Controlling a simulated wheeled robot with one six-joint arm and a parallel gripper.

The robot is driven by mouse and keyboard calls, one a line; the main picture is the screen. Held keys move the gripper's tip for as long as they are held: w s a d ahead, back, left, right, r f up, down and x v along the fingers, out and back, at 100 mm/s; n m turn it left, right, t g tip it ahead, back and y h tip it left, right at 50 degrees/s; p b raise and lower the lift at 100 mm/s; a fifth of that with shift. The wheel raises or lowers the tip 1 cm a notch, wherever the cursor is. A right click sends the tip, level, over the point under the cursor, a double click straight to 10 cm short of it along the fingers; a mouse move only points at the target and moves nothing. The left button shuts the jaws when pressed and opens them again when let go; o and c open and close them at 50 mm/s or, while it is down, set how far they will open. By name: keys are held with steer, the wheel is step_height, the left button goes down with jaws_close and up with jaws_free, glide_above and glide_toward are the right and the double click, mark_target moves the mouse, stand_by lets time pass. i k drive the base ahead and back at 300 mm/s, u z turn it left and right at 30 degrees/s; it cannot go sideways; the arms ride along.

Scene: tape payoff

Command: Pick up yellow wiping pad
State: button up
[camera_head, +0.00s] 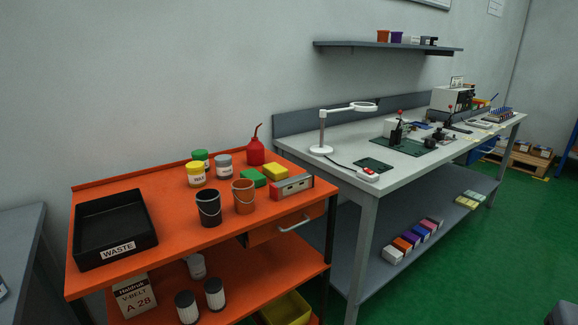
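A yellow wiping pad (275,171) lies on the top of the orange cart (178,238), toward its back right. A green pad (253,178) lies just left of it. A grey and red box-like item (292,187) stands close in front of the yellow pad, to its lower right. The yellow pad's top is uncovered. My gripper is not in view.
A red oil can (255,146) stands behind the pads. A black bucket (208,207) and an orange bucket (243,196) stand in front. Lidded jars (196,175) and a black WASTE tray (114,226) are further left. A grey workbench (345,180) adjoins on the right.

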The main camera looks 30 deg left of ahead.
mark_target(276, 172)
steer(key=u, duration=0.25)
steer(key=i, duration=0.7)
steer(key=u, duration=0.45)
